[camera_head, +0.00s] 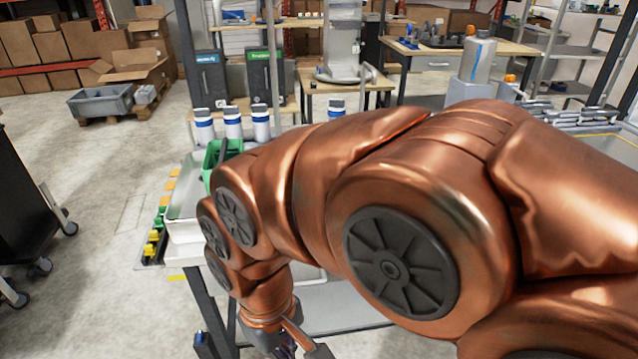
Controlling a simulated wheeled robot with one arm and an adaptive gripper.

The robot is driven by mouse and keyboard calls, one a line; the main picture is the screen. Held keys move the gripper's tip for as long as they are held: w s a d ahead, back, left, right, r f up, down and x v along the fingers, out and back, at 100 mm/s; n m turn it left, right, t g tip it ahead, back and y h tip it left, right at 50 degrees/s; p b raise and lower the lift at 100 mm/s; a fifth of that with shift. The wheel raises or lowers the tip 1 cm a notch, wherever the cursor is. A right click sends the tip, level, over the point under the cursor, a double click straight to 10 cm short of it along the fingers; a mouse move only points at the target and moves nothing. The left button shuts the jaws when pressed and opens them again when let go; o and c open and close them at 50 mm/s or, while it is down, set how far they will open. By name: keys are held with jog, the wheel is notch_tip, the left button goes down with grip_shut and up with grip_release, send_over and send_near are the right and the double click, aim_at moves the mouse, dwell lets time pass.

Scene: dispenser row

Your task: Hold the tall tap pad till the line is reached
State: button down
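I cannot pick out the tall tap pad or a fill line; my copper arm covers much of the middle and right of the view. Two dark upright units stand at the back left, one with a blue label (209,78) and one with a green label (264,76); I cannot tell whether either is a dispenser. My gripper (288,350) is low at the bottom edge, below the bench top and partly cut off. Its fingers are too hidden to show whether they are open or shut, or hold anything.
Several white bottles with blue bands (232,123) stand behind the bench. A green bin (212,160) sits beside my arm. A dark cart (25,190) is at the left, with clear floor (110,190) between.

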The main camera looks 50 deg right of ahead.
jog(key=w+d+r+n+t+y+p, duration=0.1)
jog(key=w+d+r+n, duration=0.35)
jog(key=w+r, duration=0.4)
jog(key=w+d+r+n+t+y+p, duration=0.1)
jog(key=w+d+r+n, duration=0.3)
jog(key=w, duration=0.7)
jog(key=w+d+r+n+t, duration=0.1)
jog(key=d, duration=1.2)
jog(key=w+d+r+n, duration=0.1)
jog(key=d+r, duration=0.1)
jog(key=d, duration=1.2)
jog(key=shift+r+t+y+p, duration=0.2)
jog(key=shift+t+y+p, duration=0.15)
jog(key=shift+t+y, duration=0.05)
jog(key=shift+f, duration=0.1)
jog(key=p+x, duration=0.1)
jog(key=x, duration=0.3)
jog(key=p+x, duration=0.1)
jog(key=x, duration=0.3)
jog(key=p+x, duration=0.1)
jog(key=x, duration=0.3)
jog(key=shift+s+d+f+p, duration=0.15)
jog(key=shift+d+f+p, duration=0.1)
jog(key=shift+d+p, duration=0.1)
jog(key=shift+f, duration=0.7)
